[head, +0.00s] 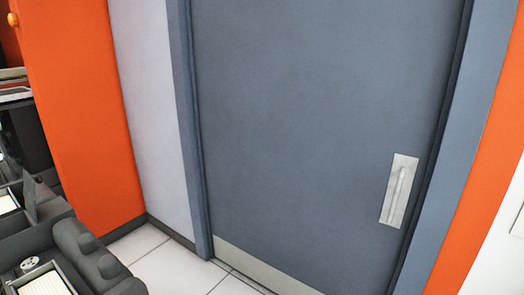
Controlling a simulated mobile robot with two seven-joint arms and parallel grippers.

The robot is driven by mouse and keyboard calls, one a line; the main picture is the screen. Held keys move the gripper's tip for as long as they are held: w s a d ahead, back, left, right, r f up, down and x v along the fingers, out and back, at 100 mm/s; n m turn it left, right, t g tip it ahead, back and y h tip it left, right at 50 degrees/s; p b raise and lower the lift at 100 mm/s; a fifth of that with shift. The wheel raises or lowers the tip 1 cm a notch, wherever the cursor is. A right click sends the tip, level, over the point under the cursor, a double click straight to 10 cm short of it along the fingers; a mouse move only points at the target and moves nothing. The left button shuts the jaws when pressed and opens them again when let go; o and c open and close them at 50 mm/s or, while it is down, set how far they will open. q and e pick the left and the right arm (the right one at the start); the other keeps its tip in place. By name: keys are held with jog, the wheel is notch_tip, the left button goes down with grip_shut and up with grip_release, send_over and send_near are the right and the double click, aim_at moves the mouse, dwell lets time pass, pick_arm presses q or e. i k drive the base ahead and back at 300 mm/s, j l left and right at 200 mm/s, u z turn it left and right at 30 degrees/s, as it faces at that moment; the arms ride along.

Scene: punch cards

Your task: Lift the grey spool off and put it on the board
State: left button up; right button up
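I cannot make out a grey spool for certain in the head view. A small light-grey round part (30,264) sits on the dark grey machine (75,250) at the lower left, too small to tell whether it is a spool. No board can be clearly identified. Neither of my grippers is in view.
A closed blue-grey door (310,120) with a metal handle plate (399,190) fills the middle. Orange wall panels (85,110) flank it. The pale tiled floor (150,262) before the door is clear. White card-like stacks (48,284) lie in the machine at lower left.

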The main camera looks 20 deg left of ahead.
aim_at(27, 267)
jog(key=i+l+u, duration=0.1)
jog(key=i+u, duration=0.15)
jog(key=u, duration=0.15)
jog(key=i+l+u, duration=0.15)
jog(key=u, duration=0.25)
jog(key=i+l+u, duration=0.5)
jog(key=u, duration=0.3)
jog(key=i+l+u, duration=0.1)
jog(key=l+u, duration=0.3)
